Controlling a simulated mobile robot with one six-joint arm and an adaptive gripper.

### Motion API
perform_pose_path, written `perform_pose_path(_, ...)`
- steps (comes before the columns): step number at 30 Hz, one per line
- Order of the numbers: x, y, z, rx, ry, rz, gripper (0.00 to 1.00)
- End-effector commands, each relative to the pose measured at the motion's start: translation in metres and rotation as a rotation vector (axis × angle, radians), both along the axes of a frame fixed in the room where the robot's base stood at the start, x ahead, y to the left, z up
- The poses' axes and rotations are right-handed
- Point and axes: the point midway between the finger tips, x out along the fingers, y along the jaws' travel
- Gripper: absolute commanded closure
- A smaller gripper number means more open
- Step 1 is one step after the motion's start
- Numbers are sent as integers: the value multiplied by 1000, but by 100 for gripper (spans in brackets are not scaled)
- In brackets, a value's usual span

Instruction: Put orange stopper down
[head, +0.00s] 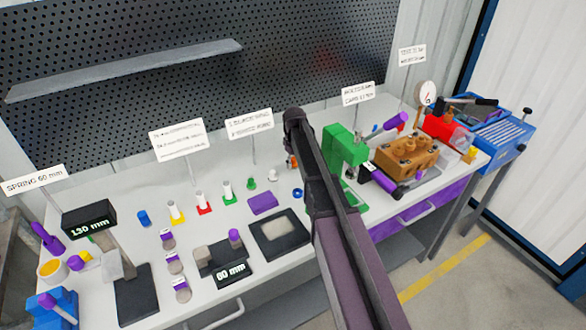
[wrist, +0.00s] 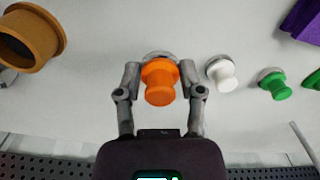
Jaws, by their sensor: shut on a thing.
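The orange stopper (wrist: 160,82) is between the two fingers of my gripper (wrist: 160,77) in the wrist view. The fingers are shut on its sides. A grey round piece (wrist: 158,55) shows just beyond the stopper; I cannot tell whether the two touch. In the head view a bit of the orange stopper (head: 293,162) shows on the table's back part, left of my arm. My arm hides the gripper there.
A white stopper (wrist: 222,73) and a green stopper (wrist: 273,83) stand in a row beside it. A brown ring-shaped part (wrist: 33,37) is at the left. The green press-like stand (head: 345,148) is right of my arm. A black-edged tray (head: 262,250) lies in front.

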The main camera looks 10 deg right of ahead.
Motion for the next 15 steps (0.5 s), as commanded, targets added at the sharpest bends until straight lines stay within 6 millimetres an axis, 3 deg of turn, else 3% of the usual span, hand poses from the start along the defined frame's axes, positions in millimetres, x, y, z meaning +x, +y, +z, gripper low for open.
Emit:
perform_pose_path(8,15,-1,-2,0,0,0,95)
perform_pose_path(15,13,-1,-24,0,0,1,95)
